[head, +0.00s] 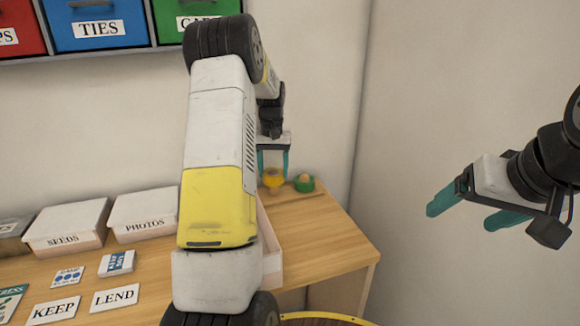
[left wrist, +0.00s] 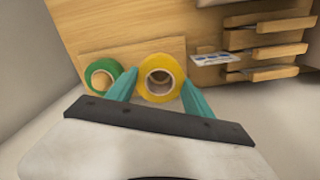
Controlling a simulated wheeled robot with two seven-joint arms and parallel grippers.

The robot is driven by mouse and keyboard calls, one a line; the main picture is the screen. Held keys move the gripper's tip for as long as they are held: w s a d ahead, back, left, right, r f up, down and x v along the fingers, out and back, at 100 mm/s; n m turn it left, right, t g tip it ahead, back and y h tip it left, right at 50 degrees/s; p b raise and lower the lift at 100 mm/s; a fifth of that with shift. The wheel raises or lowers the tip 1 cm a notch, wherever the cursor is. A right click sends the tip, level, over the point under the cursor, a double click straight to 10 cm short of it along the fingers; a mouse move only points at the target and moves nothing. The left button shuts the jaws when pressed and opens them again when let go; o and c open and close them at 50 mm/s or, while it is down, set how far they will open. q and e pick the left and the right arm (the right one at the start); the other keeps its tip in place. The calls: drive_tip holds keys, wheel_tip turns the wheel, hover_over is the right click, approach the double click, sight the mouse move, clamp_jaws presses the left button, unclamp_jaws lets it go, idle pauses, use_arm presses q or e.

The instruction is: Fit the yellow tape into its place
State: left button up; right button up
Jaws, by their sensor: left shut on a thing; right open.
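The yellow tape (head: 272,178) is a roll at the back right of the desk. It also shows in the left wrist view (left wrist: 176,68), between the fingers of my left gripper (left wrist: 160,88). In the head view my left gripper (head: 272,162) points down at the tape, shut on it. A green tape roll (head: 304,183) is just right of the yellow one, on a wooden board (head: 285,194); it shows at left in the left wrist view (left wrist: 100,76). Whether the yellow tape touches the board is unclear. My right gripper (head: 462,213) is open and empty, away from the desk.
The wooden desk (head: 325,240) has a clear right part. Lidded boxes labelled SEEDS (head: 68,226) and PHOTOS (head: 142,213) stand at the back left. Fabric bins (head: 97,24) sit on a shelf above. My left arm hides the desk's middle.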

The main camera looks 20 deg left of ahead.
sight(274, 182)
use_arm(q)
drive_tip(key=shift+f, duration=2.35)
idle(1.1)
drive_tip(key=o, duration=1.5)
drive_tip(key=shift+c, duration=0.2)
